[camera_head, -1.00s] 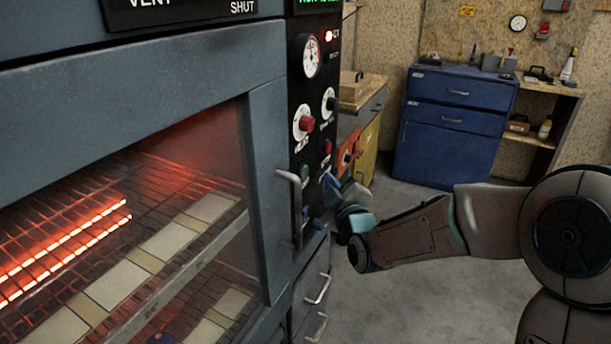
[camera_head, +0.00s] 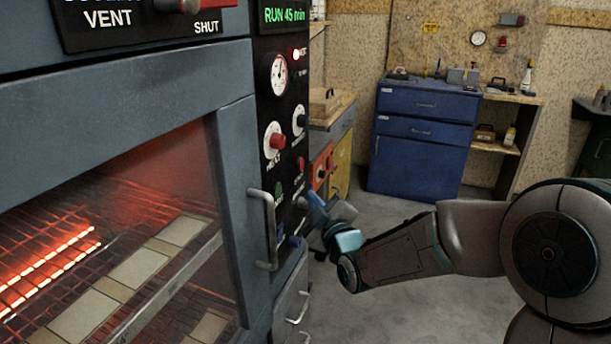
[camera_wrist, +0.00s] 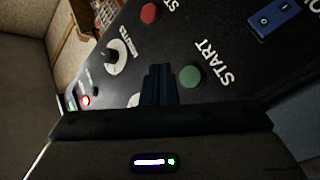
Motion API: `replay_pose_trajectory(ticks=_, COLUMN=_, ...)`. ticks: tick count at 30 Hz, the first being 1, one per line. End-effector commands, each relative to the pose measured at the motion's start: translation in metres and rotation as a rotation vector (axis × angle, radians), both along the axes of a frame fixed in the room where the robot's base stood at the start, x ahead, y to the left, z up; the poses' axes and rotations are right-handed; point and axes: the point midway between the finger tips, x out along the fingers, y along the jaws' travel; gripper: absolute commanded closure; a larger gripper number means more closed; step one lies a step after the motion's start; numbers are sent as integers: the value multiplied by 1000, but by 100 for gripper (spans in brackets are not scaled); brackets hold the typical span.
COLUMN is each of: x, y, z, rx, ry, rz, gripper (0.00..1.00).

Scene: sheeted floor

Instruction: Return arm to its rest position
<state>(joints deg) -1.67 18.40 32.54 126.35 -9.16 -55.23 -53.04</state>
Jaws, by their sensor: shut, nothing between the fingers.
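My arm reaches in from the right in the head view, bent at the elbow. My gripper (camera_head: 306,203) is in front of the lower part of the oven's black control panel (camera_head: 282,140), beside the door handle (camera_head: 264,230). In the wrist view my gripper (camera_wrist: 159,70) shows as two dark fingers closed together, with nothing between them. The green START button (camera_wrist: 190,77) lies just right of the fingertips in that view. I cannot tell whether the fingers touch the panel.
The oven door (camera_head: 110,95) fills the left, with glowing heater bars (camera_head: 50,262) and pale tiles inside. A blue drawer cabinet (camera_head: 423,140) and a shelf stand at the back. Grey floor (camera_head: 400,215) is open between. Drawer handles (camera_head: 298,308) stick out below the panel.

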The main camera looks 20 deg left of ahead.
Motion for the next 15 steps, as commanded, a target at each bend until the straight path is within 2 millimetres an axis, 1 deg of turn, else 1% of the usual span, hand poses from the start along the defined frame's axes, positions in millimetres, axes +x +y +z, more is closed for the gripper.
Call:
replay_pose_trajectory(ticks=5, x=0, y=-5, z=2, rx=-13, ry=24, rz=-9, gripper=100)
replay_pose_trajectory(ticks=8, x=1, y=-20, z=6, rx=-44, ry=97, rz=-37, gripper=100)
replay_pose_trajectory(ticks=11, x=0, y=-48, z=9, rx=-85, ry=223, rz=-98, gripper=100)
replay_pose_trajectory(ticks=14, x=-6, y=-85, z=12, rx=-114, ry=375, rz=-185, gripper=100)
replay_pose_trajectory(ticks=15, x=-10, y=-101, z=13, rx=-118, ry=436, rz=-225, gripper=100)
